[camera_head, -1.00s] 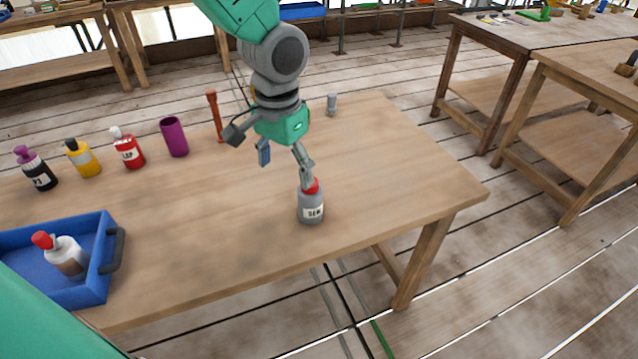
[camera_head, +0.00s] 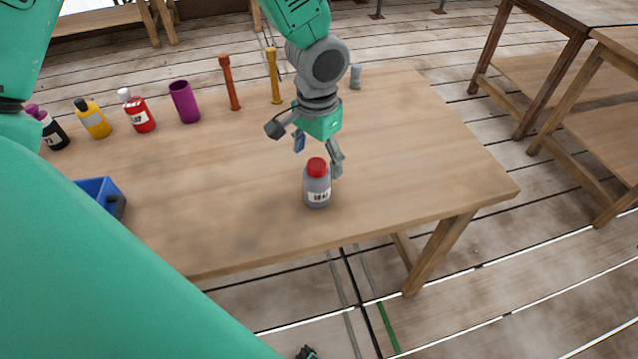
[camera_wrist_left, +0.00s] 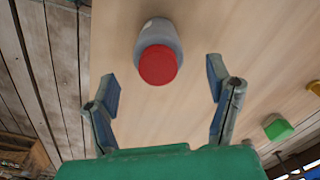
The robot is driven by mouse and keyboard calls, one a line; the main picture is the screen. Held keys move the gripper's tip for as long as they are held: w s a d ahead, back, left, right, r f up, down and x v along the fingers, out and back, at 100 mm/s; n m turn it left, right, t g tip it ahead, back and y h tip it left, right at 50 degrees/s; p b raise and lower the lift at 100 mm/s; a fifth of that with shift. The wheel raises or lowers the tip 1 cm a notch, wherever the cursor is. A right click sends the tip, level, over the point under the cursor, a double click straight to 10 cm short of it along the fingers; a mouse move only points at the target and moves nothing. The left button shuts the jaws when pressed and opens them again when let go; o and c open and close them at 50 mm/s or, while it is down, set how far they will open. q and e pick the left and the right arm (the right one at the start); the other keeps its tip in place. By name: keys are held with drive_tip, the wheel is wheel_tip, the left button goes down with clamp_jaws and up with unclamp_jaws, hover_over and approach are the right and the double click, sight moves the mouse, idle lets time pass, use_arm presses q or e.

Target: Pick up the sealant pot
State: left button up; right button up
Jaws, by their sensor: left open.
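The sealant pot (camera_head: 317,187) is a grey bottle with a red cap and a white label, upright on the wooden table near its front edge. My left gripper (camera_head: 318,158) is open and empty, pointing down just behind the pot. One finger is at the pot's right rear, close to it; whether they touch is unclear. In the left wrist view the pot (camera_wrist_left: 165,32) stands ahead of the open left gripper (camera_wrist_left: 164,86), roughly centred between the fingertips and beyond them. My right gripper is not clearly seen.
Black, yellow and red bottles and a purple cup (camera_head: 184,102) line the table's left rear. An orange-red post (camera_head: 230,84), a yellow post (camera_head: 274,77) and a small grey object (camera_head: 356,77) stand behind. A blue tray (camera_head: 97,187) is mostly hidden. The table's right is clear.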

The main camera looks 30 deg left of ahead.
sight(317, 183)
use_arm(q)
wheel_tip(317, 183, down, 5)
drive_tip(key=shift+s+d+r, duration=0.1)
drive_tip(key=shift+r, duration=0.1)
drive_tip(key=shift+a+f, duration=0.2)
drive_tip(key=shift+a, duration=0.1)
drive_tip(key=shift+d, duration=0.15)
drive_tip(key=c, duration=1.1)
drive_tip(key=shift+d, duration=0.15)
drive_tip(key=shift+c, duration=1.1)
drive_tip(key=shift+d+r, duration=0.1)
drive_tip(key=shift+r, duration=0.1)
